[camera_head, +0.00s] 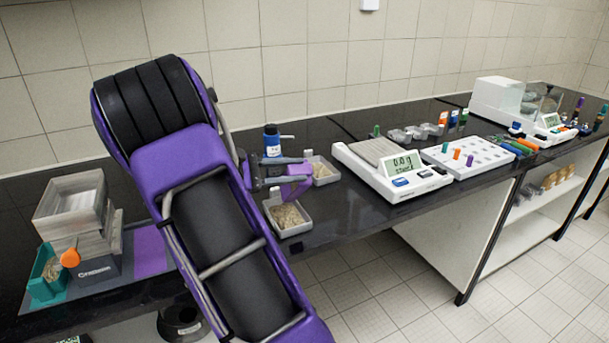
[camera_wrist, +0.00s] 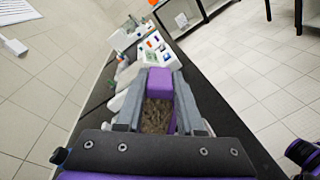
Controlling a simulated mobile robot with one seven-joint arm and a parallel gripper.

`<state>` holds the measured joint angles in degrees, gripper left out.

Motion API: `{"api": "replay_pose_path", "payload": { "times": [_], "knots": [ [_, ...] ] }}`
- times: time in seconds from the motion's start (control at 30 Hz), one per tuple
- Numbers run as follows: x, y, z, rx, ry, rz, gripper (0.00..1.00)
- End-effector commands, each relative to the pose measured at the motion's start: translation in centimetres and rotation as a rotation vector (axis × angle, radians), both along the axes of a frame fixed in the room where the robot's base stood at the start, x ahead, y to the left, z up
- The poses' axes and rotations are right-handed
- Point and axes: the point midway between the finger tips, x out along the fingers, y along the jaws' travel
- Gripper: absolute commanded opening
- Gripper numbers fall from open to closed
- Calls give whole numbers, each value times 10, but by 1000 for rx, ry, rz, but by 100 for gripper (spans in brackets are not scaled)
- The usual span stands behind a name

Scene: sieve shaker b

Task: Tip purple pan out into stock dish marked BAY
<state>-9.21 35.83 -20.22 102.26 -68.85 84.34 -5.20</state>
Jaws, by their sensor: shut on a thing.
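My gripper (camera_head: 280,178) is shut on the small purple pan (camera_head: 298,182), above the bench near its front edge. The pan also shows between the fingers in the wrist view (camera_wrist: 160,80). Brown grains (camera_wrist: 157,116) show there too, but I cannot tell whether they lie in the pan or below it. A pale dish (camera_head: 304,225) with brown grains stands just below and in front of the pan. A second pale dish (camera_head: 333,177) with lighter contents stands behind it to the right. I cannot read BAY on either dish.
A blue-capped bottle (camera_head: 272,142) stands behind my gripper. A balance (camera_head: 388,170) and a white rack (camera_head: 470,160) stand to the right. Stacked clear trays (camera_head: 75,205), a teal holder (camera_head: 45,275) and a purple square (camera_head: 150,248) are at the left.

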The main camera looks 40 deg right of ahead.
Motion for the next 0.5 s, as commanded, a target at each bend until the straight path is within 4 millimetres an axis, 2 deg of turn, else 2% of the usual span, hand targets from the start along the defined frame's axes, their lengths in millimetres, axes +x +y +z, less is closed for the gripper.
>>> {"api": "replay_pose_path", "payload": {
  "times": [0.3, 0.5],
  "knots": [
    [10, 29, -6, -240, 83, 1, 0],
    [14, 40, -7, -336, 114, 0, 0]
  ]
}}
